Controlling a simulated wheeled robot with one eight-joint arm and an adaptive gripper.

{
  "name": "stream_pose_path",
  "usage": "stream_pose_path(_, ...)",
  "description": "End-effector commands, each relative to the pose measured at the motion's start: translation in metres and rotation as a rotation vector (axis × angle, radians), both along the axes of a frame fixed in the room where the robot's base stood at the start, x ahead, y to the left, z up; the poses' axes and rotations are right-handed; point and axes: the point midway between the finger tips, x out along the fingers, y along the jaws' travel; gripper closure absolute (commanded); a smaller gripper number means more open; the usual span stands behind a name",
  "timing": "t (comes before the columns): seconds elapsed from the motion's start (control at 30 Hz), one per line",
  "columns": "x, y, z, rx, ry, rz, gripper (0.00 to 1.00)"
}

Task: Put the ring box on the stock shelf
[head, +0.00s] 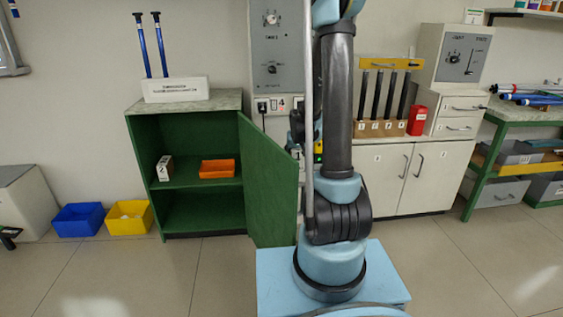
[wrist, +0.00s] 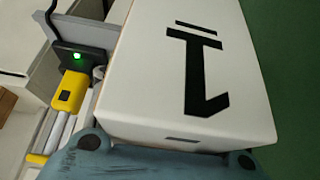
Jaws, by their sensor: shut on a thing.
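A white box (wrist: 190,75) with a black mark fills the middle of the wrist view, close to the camera. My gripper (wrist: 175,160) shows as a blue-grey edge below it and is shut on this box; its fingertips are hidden. No text names it as the ring box. In the head view my arm hides the held box, and my gripper is mostly behind it, right of the cabinet's open door. A green cabinet (head: 190,186) stands open at left with an inner shelf; I cannot tell whether it is the stock shelf.
A small white box (head: 165,167) with a black mark and an orange tray (head: 217,168) sit on the cabinet's shelf. The green door (head: 268,185) swings out to the right. Blue (head: 78,219) and yellow (head: 129,217) bins stand on the floor. The floor before the cabinet is clear.

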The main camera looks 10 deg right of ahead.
Motion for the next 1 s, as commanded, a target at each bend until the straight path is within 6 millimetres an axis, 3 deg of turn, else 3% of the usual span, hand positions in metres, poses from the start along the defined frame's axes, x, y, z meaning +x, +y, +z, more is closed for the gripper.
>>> stream_pose_path(0.57, 0.006, -0.002, 0.0, 0.0, 0.0, -0.001, 0.83)
stream_pose_path(1.0, 0.095, -0.015, 0.0, 0.0, 0.0, -0.004, 0.83)
